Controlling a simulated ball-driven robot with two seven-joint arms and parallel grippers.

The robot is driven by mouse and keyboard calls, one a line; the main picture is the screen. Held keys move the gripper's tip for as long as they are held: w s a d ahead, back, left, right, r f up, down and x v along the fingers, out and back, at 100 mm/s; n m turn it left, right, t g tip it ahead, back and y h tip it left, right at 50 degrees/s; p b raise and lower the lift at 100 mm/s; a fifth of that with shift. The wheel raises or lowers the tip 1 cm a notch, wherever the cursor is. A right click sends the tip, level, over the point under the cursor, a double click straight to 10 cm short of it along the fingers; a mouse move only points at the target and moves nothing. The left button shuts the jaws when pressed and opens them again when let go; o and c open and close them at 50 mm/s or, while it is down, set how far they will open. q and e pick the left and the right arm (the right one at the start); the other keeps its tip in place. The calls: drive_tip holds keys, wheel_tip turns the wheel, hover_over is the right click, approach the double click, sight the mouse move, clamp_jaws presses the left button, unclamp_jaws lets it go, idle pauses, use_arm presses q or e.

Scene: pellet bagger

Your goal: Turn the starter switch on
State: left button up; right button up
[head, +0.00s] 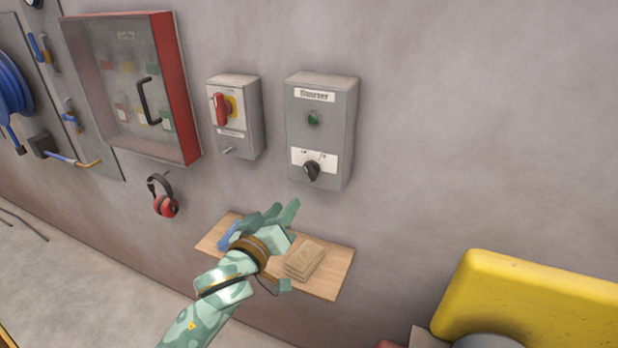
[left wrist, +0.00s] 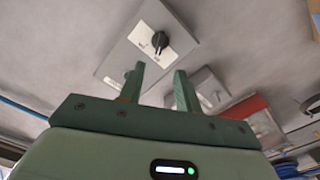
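The starter box (head: 322,130) is a grey box on the wall with a "Starter" label and a green lamp (head: 314,119). Its black rotary switch (head: 312,170) sits low on a white plate; the knob also shows in the left wrist view (left wrist: 160,40). My left gripper (head: 290,213) is below the starter box, in front of the wooden shelf. In the left wrist view its two fingers (left wrist: 157,88) are apart with nothing between them, and the knob is beyond them. My right gripper is not in view.
A grey box with a red switch (head: 220,109) is mounted left of the starter. The wooden shelf (head: 335,262) holds tan pads (head: 305,260). A yellow object (head: 530,295) stands at lower right.

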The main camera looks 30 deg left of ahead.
sight(309, 175)
use_arm(q)
drive_tip(key=w, duration=1.2)
drive_tip(key=shift+w+a, duration=0.2)
drive_tip(key=shift+a, duration=0.2)
clamp_jaws()
